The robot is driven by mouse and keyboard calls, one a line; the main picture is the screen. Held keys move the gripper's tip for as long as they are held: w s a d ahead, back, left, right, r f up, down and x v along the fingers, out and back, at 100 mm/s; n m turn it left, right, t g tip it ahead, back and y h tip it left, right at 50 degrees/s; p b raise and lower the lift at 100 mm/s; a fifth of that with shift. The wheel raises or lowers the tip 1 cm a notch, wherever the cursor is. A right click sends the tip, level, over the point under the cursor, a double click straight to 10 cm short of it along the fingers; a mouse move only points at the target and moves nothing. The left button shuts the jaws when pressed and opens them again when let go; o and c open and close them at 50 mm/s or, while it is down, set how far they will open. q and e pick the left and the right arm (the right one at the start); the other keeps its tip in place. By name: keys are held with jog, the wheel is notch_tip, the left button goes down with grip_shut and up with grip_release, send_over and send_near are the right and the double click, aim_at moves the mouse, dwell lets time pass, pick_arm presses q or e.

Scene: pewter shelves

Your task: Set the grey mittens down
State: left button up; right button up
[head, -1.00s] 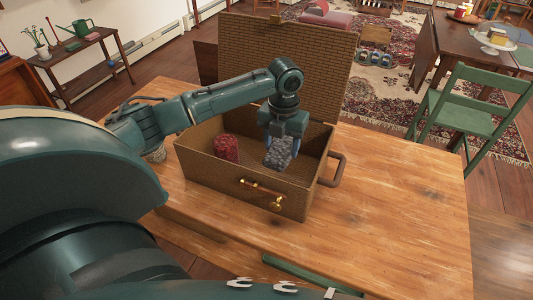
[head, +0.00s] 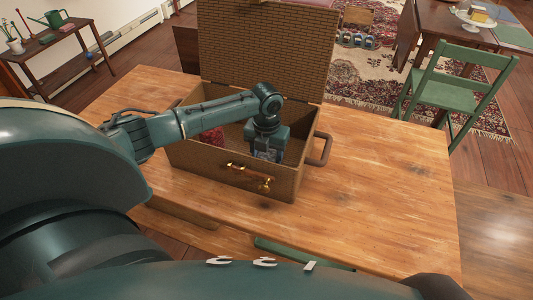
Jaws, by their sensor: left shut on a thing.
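The grey mittens (head: 267,154) are held in my left gripper (head: 267,152), low inside the open wicker suitcase (head: 232,179). The suitcase front wall hides their lower part, so I cannot tell whether they touch the suitcase floor. The left gripper is shut on them. A dark red rolled item (head: 212,136) lies inside the suitcase to the left of the gripper, partly behind my arm. My right gripper is not in view.
The suitcase lid (head: 262,50) stands up at the back. The suitcase rests on a wooden table (head: 375,190) with clear room on its right. A green chair (head: 455,90) stands beyond the table's right side.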

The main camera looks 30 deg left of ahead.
aim_at(267, 157)
pick_arm(q)
jog(key=shift+f, duration=0.15)
jog(key=o, duration=1)
notch_tip(267, 157, up, 12)
jog(key=shift+r+p, duration=0.2)
jog(key=shift+p, duration=0.15)
